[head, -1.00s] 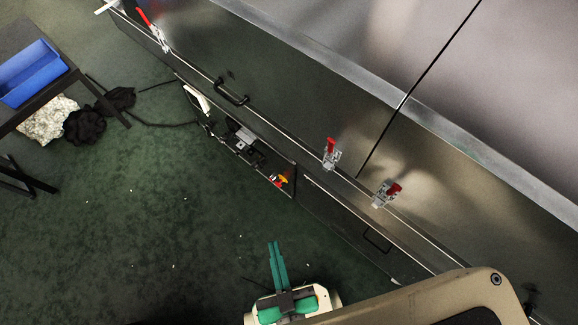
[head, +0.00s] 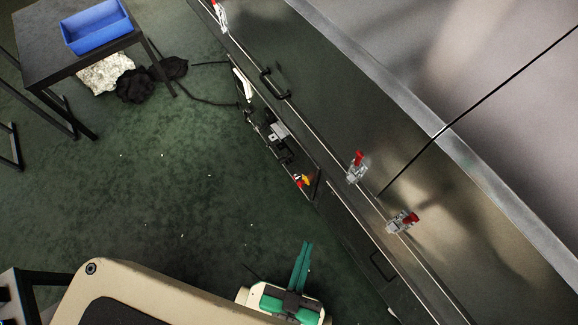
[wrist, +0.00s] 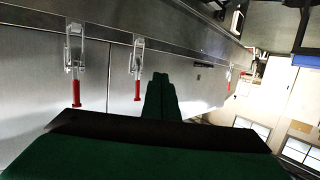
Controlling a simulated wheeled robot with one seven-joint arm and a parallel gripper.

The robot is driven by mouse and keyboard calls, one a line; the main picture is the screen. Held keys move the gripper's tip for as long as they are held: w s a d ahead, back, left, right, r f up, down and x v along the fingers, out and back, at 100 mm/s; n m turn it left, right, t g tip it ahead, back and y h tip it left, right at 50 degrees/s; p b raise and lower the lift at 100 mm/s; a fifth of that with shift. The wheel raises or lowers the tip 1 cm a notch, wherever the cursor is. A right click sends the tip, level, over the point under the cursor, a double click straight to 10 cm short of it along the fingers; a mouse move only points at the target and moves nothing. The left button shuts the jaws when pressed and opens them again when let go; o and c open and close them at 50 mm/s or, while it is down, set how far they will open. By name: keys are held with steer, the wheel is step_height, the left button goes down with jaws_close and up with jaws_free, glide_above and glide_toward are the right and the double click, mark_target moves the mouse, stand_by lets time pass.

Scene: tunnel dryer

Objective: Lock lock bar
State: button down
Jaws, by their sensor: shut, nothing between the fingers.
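Several red-handled latches are mounted along the steel dryer's side. In the head view, one latch (head: 357,168) is just left of a panel seam and another latch (head: 402,222) is right of it. A third latch (head: 220,14) is cut off at the top. In the wrist view, two latches (wrist: 76,70) (wrist: 137,72) have red handles pointing down; a farther latch (wrist: 228,78) is small. I cannot tell which one is the lock bar. My gripper (head: 304,246), with green fingers, is shut and empty, apart from the latches; its fingers show in the wrist view (wrist: 160,78).
The steel dryer (head: 350,105) runs diagonally across the right, with a black handle (head: 272,86) and an open lower bay (head: 275,135). A dark table (head: 50,58) with a blue bin (head: 96,28) stands upper left. Green floor (head: 160,180) between is mostly clear.

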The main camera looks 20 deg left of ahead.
mark_target(282, 162)
steer(key=w+d+f+m+g+y, duration=0.1)
steer(key=w+f+m+g, duration=0.3)
steer(key=f, duration=0.8)
steer(key=w+d+f+m+g, duration=0.1)
steer(key=w+f, duration=0.4)
steer(key=f, duration=0.8)
steer(key=w+a+f+m+g+y, duration=0.1)
steer(key=w+a+f+m+y, duration=0.15)
steer(key=w+f, duration=0.4)
steer(key=w+a+r+y, duration=0.2)
steer(key=w+a+y, duration=0.1)
steer(key=w, duration=0.3)
steer(key=w+a+r+g+y, duration=0.1)
steer(key=w+a+y, duration=0.2)
steer(key=w, duration=0.2)
steer(key=shift+w+a+r, duration=0.15)
steer(key=shift+w+r, duration=0.2)
steer(key=shift+m, duration=0.25)
steer(key=x, duration=1.3)
steer(key=shift+a+f, duration=0.3)
steer(key=shift+a, duration=0.1)
steer(key=shift+w, duration=0.1)
